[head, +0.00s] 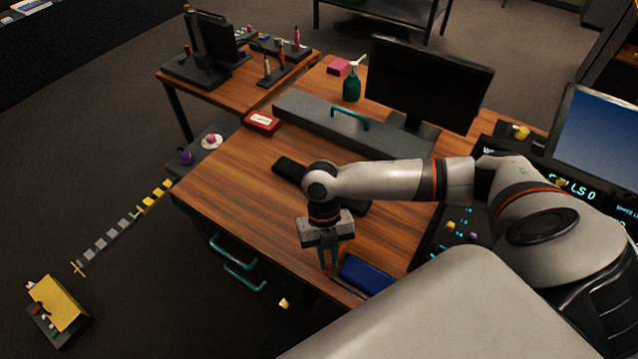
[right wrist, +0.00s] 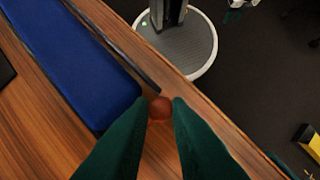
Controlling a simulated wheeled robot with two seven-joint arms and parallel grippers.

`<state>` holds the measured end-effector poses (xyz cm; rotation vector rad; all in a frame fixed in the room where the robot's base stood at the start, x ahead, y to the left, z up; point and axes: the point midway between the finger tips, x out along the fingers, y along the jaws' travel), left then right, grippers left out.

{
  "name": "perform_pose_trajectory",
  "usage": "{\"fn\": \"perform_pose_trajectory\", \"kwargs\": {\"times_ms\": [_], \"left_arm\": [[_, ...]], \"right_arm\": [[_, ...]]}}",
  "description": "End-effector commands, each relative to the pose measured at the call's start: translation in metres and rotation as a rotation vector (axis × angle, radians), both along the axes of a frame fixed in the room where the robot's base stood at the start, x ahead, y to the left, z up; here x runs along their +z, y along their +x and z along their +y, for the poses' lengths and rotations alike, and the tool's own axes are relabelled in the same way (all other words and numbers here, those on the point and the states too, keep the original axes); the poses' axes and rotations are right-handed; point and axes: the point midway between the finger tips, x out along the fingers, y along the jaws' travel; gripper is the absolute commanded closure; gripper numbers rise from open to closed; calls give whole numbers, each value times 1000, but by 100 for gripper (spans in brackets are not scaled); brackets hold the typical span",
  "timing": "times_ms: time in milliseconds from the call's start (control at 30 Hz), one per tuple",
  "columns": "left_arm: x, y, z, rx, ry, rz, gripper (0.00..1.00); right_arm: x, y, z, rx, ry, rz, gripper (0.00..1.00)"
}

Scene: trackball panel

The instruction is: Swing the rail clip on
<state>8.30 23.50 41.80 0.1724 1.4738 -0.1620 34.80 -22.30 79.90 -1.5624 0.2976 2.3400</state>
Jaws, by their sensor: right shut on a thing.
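My right gripper (head: 328,262) points down at the front edge of the wooden desk, beside a blue block (head: 365,273). In the right wrist view its two dark green fingers (right wrist: 160,110) are closed around a small round orange-red knob (right wrist: 159,106). The blue block (right wrist: 70,60) lies left of the fingers there, with a thin dark bar (right wrist: 125,58) along its right side. I cannot tell whether the knob is joined to the bar or the block, or which part is the rail clip. My left gripper is out of view.
A grey bar with a teal handle (head: 350,119), a red box (head: 262,122) and a monitor (head: 430,82) stand further back. A dark keyboard (head: 290,168) lies partly behind my arm. Teal drawer handles (head: 240,265) stick out below the desk. The desk's left part is clear.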

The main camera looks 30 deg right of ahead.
Motion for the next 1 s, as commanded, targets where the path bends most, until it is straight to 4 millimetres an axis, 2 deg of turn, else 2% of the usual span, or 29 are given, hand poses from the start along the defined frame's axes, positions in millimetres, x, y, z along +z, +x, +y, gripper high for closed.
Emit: {"fn": "perform_pose_trajectory", "kwargs": {"times_ms": [500,533,633,667,1000], "left_arm": [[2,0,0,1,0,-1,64],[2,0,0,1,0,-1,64],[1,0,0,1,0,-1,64],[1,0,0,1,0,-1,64],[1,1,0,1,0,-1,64]], "right_arm": [[1,-2,-3,14,0,-1,100],[1,-2,-3,14,0,-1,80],[1,-2,-3,13,0,-1,63],[1,-2,-3,13,0,-1,61],[4,0,-3,12,0,-2,61]]}}
